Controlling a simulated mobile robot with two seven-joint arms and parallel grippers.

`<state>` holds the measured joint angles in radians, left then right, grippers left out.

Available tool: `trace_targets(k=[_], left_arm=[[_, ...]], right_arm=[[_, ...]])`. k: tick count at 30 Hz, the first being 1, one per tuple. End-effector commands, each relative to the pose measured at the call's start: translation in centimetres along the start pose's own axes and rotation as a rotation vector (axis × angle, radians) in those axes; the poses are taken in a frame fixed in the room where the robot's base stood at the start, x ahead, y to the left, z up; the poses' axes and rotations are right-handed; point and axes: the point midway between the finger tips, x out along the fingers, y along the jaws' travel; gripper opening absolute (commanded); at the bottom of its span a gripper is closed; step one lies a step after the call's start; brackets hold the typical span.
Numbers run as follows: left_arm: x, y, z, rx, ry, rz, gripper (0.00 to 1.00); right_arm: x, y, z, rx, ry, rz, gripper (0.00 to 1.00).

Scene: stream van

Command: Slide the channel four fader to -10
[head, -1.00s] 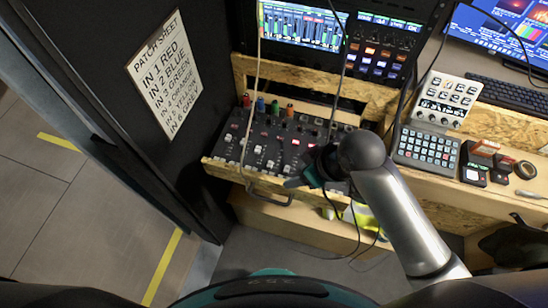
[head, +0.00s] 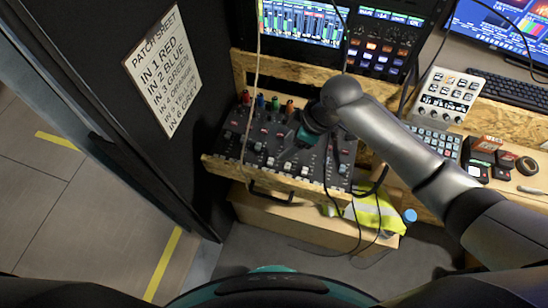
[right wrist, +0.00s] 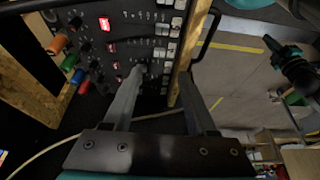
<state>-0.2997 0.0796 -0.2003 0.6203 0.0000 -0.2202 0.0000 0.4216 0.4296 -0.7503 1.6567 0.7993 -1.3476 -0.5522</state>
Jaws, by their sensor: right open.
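The audio mixer (head: 232,150) is a dark panel in a wooden frame, with knobs, lit red displays and a row of pale fader caps near its front edge. Pale caps also show in the right wrist view (right wrist: 172,48). I cannot tell which fader is channel four, and the scale marks are too small to read. My right gripper (head: 298,142) is over the middle of the mixer and hides part of it. In the right wrist view its fingers (right wrist: 163,75) are apart, close over the panel; contact is unclear. A dark, teal-ringed shape at that view's right (right wrist: 290,65) looks like my left gripper.
Coloured plugs (head: 275,104) stand along the mixer's back. A hanging cable crosses its left side, and a black handle (head: 270,194) juts from its front. A button pad (head: 440,140) lies to the right. A yellow vest (head: 375,212) lies below. A dark wall stands left.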

Motion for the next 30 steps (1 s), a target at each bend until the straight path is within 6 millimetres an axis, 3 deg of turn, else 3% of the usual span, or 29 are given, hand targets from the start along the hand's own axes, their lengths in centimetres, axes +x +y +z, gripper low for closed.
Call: trace_targets(k=[6, 13, 19, 28, 30], left_arm=[[1.2, 0.1, 0.1, 0.0, 0.0, 0.001, 0.0], [2.1, 0.1, 0.2, 0.0, -0.001, 0.001, 0.0], [2.5, 0.1, 0.3, 0.0, -0.001, 0.001, 0.0], [2.5, 0.1, 0.3, 0.0, -0.001, 0.001, 0.0], [2.5, 0.1, 0.3, 0.0, -0.001, 0.001, 0.0]], right_arm=[[4.7, -0.1, 0.0, 0.002, 0.001, -0.001, 0.57], [8.0, 0.0, 0.0, 0.002, 0.001, 0.001, 0.57], [9.2, 0.1, 0.0, 0.0, 0.001, 0.003, 0.57], [9.3, 0.1, -0.1, 0.0, 0.001, 0.002, 0.57], [9.3, 0.1, -0.1, 0.0, 0.001, 0.002, 0.52]])
